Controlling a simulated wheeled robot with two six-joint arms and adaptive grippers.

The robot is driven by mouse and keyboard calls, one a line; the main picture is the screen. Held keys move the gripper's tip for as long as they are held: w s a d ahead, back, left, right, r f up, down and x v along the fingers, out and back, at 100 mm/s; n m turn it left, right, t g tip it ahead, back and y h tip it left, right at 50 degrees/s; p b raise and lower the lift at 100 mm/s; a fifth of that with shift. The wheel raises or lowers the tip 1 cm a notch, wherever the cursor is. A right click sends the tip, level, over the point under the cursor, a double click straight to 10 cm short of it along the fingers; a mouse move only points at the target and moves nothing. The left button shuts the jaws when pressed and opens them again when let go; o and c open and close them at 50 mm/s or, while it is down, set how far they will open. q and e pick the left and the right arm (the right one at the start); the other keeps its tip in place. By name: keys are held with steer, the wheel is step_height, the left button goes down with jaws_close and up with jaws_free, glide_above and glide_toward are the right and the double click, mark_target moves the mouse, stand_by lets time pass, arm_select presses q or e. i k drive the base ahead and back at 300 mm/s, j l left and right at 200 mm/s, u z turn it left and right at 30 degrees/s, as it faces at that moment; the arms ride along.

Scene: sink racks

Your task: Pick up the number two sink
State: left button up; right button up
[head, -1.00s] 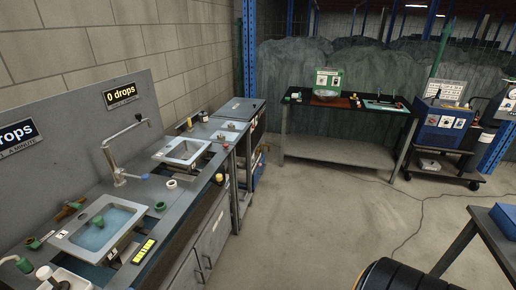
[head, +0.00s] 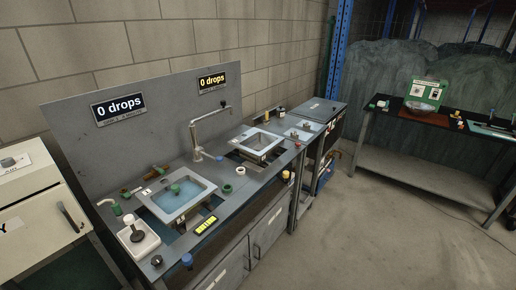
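Two sinks are set in the grey bench along the wall. The near sink (head: 176,199) is a pale basin with blue water and a green piece in it. The farther sink (head: 261,142) is a pale, empty-looking basin in a dark opening, with a small tag on its front. The tags are too small to read surely, so I cannot tell which sink is number two. A smaller pale basin (head: 303,132) lies farther along, near the bench's far end. Neither of my grippers is in view.
A tall faucet (head: 196,137) rises between the sinks. Small fittings and a yellow-lit display (head: 206,225) lie along the bench. A white cabinet (head: 30,205) stands at the left. A dark table (head: 420,118) stands at the back right. The floor right of the bench is clear.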

mark_target(259, 146)
steer(key=z, duration=1.3)
steer(key=i+z, duration=0.1)
steer(key=i, duration=4.25)
steer(key=i+l+u, duration=0.1)
steer(key=u, duration=1.95)
steer(key=i+l, duration=0.05)
